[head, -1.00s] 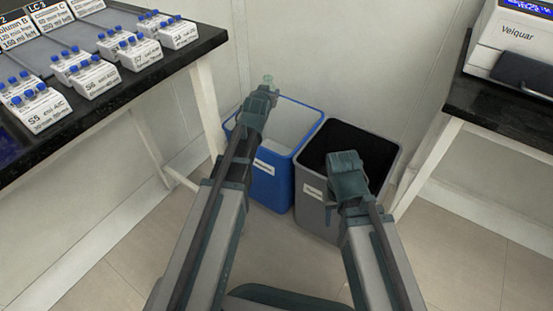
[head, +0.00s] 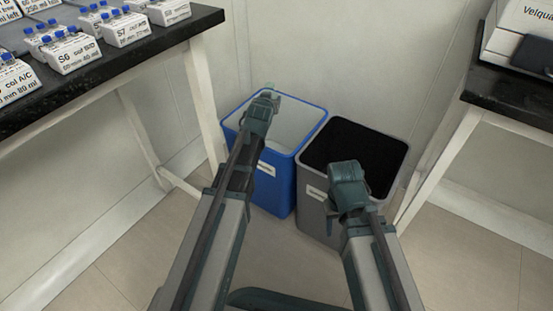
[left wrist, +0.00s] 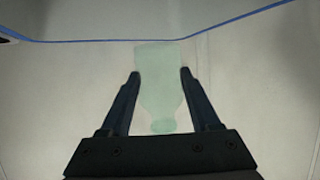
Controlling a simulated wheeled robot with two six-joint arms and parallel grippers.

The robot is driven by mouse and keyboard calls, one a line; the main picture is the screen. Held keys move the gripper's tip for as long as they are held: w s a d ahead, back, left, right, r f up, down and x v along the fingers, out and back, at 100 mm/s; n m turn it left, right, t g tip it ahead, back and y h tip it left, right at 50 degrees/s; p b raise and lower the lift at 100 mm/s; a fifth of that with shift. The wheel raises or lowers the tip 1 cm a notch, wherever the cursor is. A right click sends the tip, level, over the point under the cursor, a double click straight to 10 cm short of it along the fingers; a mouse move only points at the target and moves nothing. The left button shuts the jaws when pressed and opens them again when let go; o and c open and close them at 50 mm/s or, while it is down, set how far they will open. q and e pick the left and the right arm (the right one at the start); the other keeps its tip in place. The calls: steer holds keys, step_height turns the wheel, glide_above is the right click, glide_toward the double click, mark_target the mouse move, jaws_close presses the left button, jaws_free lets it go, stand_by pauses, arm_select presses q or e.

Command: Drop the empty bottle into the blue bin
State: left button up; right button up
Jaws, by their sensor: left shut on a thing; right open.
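The blue bin (head: 272,180) stands on the floor in the middle of the head view, with a pale inside and a white label. My left gripper (head: 268,97) is over the bin's opening, toward its far rim. It is shut on the empty bottle (left wrist: 158,80), a pale green translucent bottle that shows between the fingers in the left wrist view. In the head view only a small part of the bottle (head: 269,87) shows past the gripper. My right gripper (head: 348,172) is over the near edge of the grey bin; its fingers are hard to make out.
A grey bin (head: 318,205) with a dark inside stands right beside the blue bin. A black-topped bench (head: 150,55) with labelled racks of blue-capped vials is at left. Another bench (head: 500,105) with a white instrument is at right. A wall is behind the bins.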

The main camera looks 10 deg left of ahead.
arm_select(q)
step_height(320, 180, down, 2)
steer(key=shift+f+b, duration=0.15)
steer(key=shift+b, duration=0.6)
arm_select(e)
step_height(320, 180, down, 2)
steer(key=shift+f, duration=0.15)
arm_select(q)
steer(key=o, duration=1.5)
steer(key=p+v, duration=0.5)
steer(key=v, duration=0.9)
arm_select(e)
step_height(320, 180, up, 5)
steer(key=shift+r, duration=0.15)
arm_select(q)
steer(key=shift+d, duration=0.1)
